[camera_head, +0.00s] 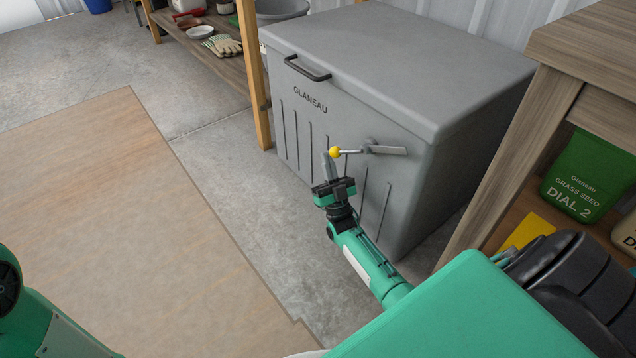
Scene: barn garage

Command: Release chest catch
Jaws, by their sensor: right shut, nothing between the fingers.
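A grey chest (290,130) marked GLANEAU stands with its lid (400,60) down and a dark bar handle (307,70) on the lid's front edge. The catch (370,147) is on the upper front toward the right. Its lever lies about level, with a yellow ball knob (335,152) at the left end and a flat grey plate (390,150) at the right. My right gripper (327,162) is shut and empty. Its fingertips point up just left of the knob; I cannot tell whether they touch it. My left gripper is out of view.
A wooden bench (560,85) stands close to the chest's right, with a green grass seed container (588,178) under it. A wooden shelf (235,75) with gloves stands behind left. A flat wooden board (110,200) covers the open floor at left.

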